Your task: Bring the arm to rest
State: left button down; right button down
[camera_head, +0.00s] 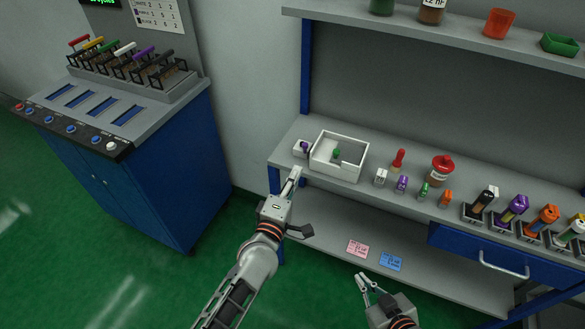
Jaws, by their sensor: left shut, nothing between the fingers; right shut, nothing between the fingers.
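My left arm reaches up from the bottom, and its gripper (293,178) is shut and empty near the front edge of the grey workbench (330,220), just below the white tray (320,164). My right gripper (363,280) is at the bottom, in front of the bench's lower shelf, shut and empty. Both grippers appear clear of the objects on the bench.
A green item (337,154) is in the tray. Small bottles, a red-lidded jar (441,167) and several holders with coloured tools line the bench. Pink (357,248) and blue (391,262) notes lie on the lower shelf. A blue cabinet (165,165) stands left; green floor between is clear.

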dwell(0.4)
pick_arm(q)
jog(key=s+a+f+m+g+y, duration=0.2)
jog(key=s+a+f+m, duration=0.6)
jog(key=s+a, duration=0.4)
jog(key=s+a+f+m+g+y, duration=0.2)
jog(key=s+a+f+m+g, duration=0.2)
jog(key=s+a+f+m, duration=0.4)
jog(key=s+a+m, duration=0.1)
jog(key=s+a, duration=0.3)
jog(key=shift+a+f+y, duration=0.2)
jog(key=shift+f+y, duration=0.1)
